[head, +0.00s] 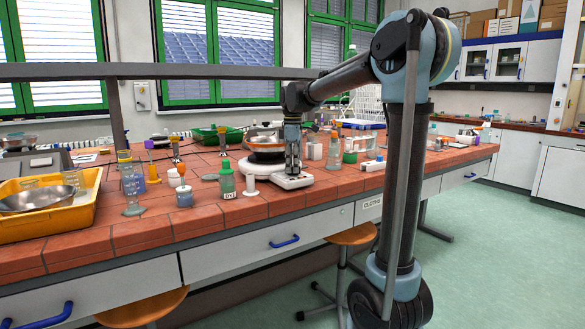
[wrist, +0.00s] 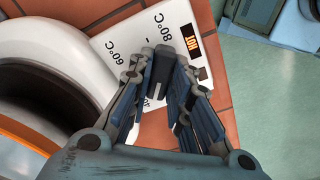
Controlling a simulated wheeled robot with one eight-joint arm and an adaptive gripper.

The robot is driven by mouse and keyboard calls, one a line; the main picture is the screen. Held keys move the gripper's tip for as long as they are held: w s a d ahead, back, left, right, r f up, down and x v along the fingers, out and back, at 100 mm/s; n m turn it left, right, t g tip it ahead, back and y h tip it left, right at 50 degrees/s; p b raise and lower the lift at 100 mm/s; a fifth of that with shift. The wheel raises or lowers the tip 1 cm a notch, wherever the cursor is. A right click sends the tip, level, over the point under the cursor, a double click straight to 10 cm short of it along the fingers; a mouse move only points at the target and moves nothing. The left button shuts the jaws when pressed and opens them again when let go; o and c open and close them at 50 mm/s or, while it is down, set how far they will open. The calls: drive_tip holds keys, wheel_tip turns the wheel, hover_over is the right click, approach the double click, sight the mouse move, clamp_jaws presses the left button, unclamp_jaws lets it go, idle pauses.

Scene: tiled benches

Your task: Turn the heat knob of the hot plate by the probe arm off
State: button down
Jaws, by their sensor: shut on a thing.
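The white hot plate (head: 256,167) stands on the red-tiled bench with a round dark pan on it. Its control panel (head: 293,182) faces the bench's front edge. In the wrist view the panel (wrist: 119,37) shows 60°C and 80°C marks and an orange HOT sign (wrist: 191,42). The dark heat knob (wrist: 158,80) sits between the fingertips of my gripper (wrist: 161,64), which points down and is shut on it. In the head view my gripper (head: 292,168) hides the knob. The knob's exact pointing is hard to tell. I cannot make out a probe arm for certain.
A green bottle (head: 227,180), a white spool-like piece (head: 250,184) and a blue jar (head: 184,196) stand left of the hot plate. A yellow tray (head: 45,224) is at far left. Glassware (head: 334,150) stands to the right. Stools (head: 351,236) are under the bench front.

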drive_tip(key=n, duration=0.3)
drive_tip(key=shift+w+n, duration=0.1)
drive_tip(key=shift+n, duration=2)
drive_tip(key=c, duration=1.5)
unclamp_jaws()
drive_tip(key=shift+w, duration=0.1)
drive_tip(key=shift+r, duration=0.25)
wheel_tip(320, 180, up, 12)
drive_tip(key=shift+f, duration=0.25)
